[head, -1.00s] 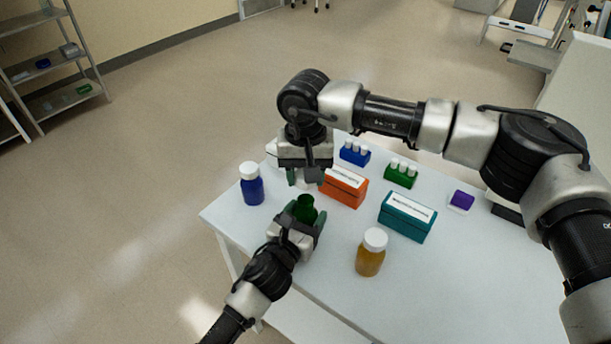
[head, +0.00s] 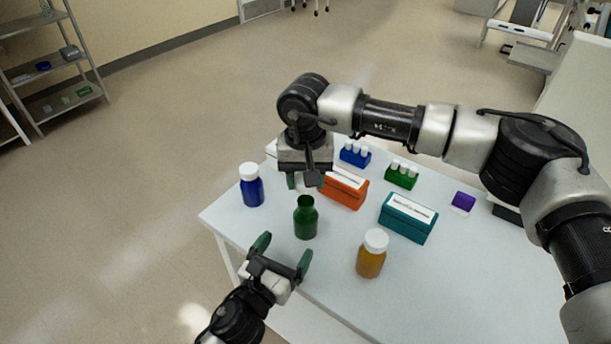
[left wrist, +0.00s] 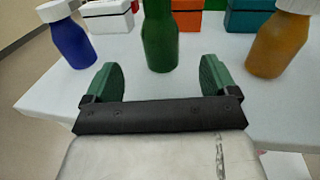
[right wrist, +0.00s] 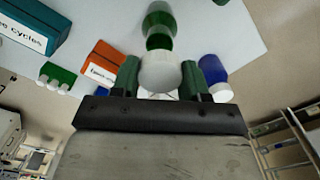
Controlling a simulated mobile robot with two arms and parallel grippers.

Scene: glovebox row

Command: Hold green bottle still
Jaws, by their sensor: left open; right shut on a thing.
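The green bottle (head: 306,218) stands upright and uncapped on the white table, with its neck open. It also shows in the left wrist view (left wrist: 160,38), just beyond the fingertips, and in the right wrist view (right wrist: 158,22). My left gripper (head: 284,250) is open and empty in front of the bottle, apart from it. My right gripper (head: 303,182) is above and behind the bottle, pointing down. It is shut on a white cap (right wrist: 161,72), which is held clear of the bottle's mouth in the head view.
A blue bottle (head: 251,186) stands to the left and an amber bottle (head: 371,254) to the right. Orange (head: 345,188) and teal (head: 407,218) boxes and small vial racks (head: 401,175) stand behind. The table's front left edge is bare.

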